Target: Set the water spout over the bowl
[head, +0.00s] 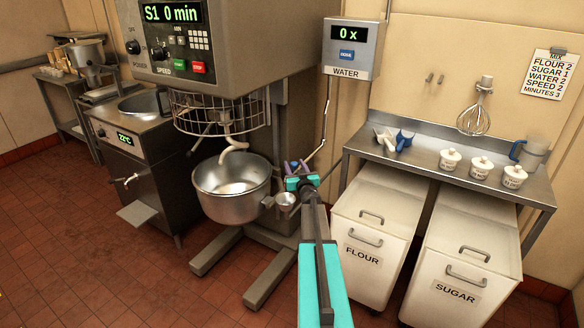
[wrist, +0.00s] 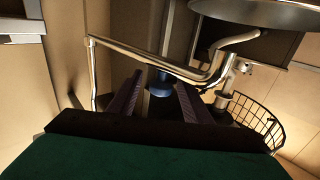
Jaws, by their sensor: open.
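The water spout (head: 325,121) is a thin metal pipe that hangs from the water panel and bends down beside the mixer. In the head view it lies to the right of the steel bowl (head: 212,190), not over it. My gripper (head: 297,168) is open at the pipe's lower end, right of the bowl. In the wrist view the pipe (wrist: 140,54) crosses ahead of my open gripper (wrist: 160,88). A blue part (wrist: 159,87) shows between the two dark fingers; I cannot tell whether they touch it. Part of the bowl (wrist: 270,14) shows at upper right.
The mixer's wire guard (head: 215,115) and hook (head: 233,143) are above the bowl. The water panel (head: 350,48) reads 0 x. Flour (head: 372,225) and sugar (head: 462,245) bins stand right of my arm, below a steel shelf (head: 420,150). Open floor lies at front left.

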